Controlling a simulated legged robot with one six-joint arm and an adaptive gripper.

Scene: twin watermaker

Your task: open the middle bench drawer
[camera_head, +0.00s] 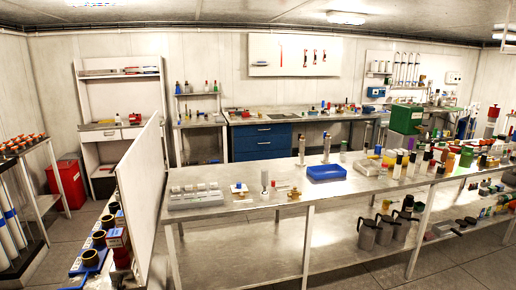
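A blue drawer cabinet (262,142) stands under the back bench (290,115), near the picture's middle. Its front shows stacked blue drawers with small pale handles, and they look shut. The middle drawer front (258,143) appears flush with the others. The lowest part of the cabinet is partly hidden behind the near steel table. My gripper does not show in this view.
A long steel table (235,205) with a lower shelf stands between me and the cabinet, carrying a blue tray (326,172) and many bottles. A white panel (140,190) stands left of it. A red bin (67,184) is at far left. Floor shows between table and panel.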

